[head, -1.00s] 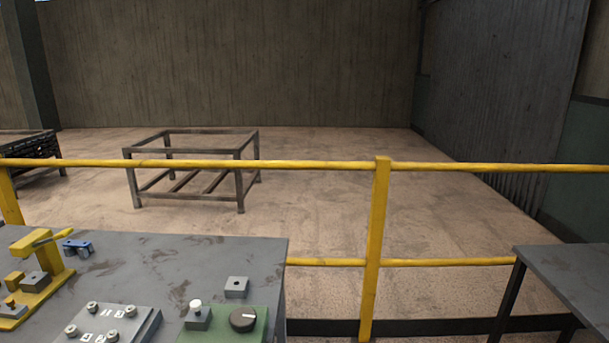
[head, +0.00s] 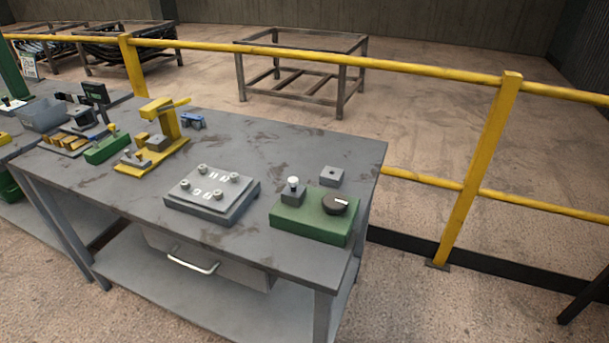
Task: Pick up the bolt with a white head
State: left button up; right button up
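A bolt with a white head (head: 293,182) stands upright in a small grey block (head: 293,194) on the green box (head: 315,222). The green box also carries a black round knob (head: 336,204) and sits near the right end of the grey workbench (head: 110,195). Neither of my grippers shows in the head view.
Left of the green box is a grey plate (head: 212,194) with several pale bolts. A loose grey block (head: 331,176) sits behind it. A yellow press-like fixture (head: 163,135) stands farther left. A yellow railing (head: 420,68) runs behind the bench. Floor is open in front.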

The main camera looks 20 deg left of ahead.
aim_at(293, 181)
jog(key=l+u, duration=0.4)
jog(key=l, duration=0.25)
jog(key=l+u, duration=0.4)
jog(key=l, duration=0.3)
jog(key=l+u, duration=0.4)
jog(key=l, duration=0.25)
jog(key=k+j, duration=0.05)
